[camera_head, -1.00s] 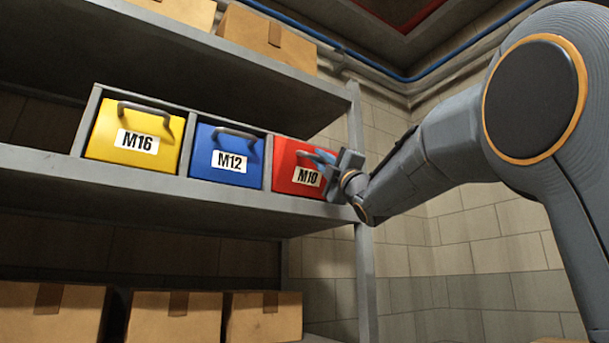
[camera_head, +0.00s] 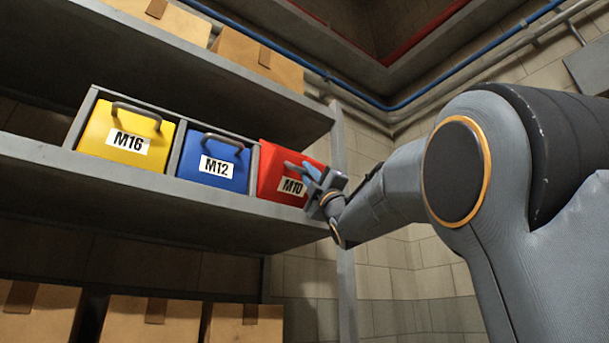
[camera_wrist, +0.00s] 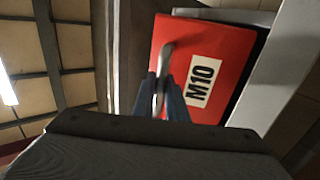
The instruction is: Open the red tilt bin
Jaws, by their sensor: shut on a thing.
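The red tilt bin (camera_head: 271,172), labelled M10, is the right-hand bin of a grey rack on the shelf. Its front leans a little out of the rack at the top; the inside is hidden. My gripper (camera_head: 308,170) is at its grey handle (camera_head: 294,166), covering the right part of the front. In the wrist view, the red bin (camera_wrist: 220,53) fills the middle, and my gripper's blue fingers (camera_wrist: 161,92) are shut on the handle (camera_wrist: 164,62), one on each side of it.
A blue M12 bin (camera_head: 228,177) and a yellow M16 bin (camera_head: 100,129) sit left of it, both shut. A grey shelf post (camera_head: 342,150) stands close behind my gripper. Cardboard boxes (camera_head: 160,322) line the shelf below, with others above.

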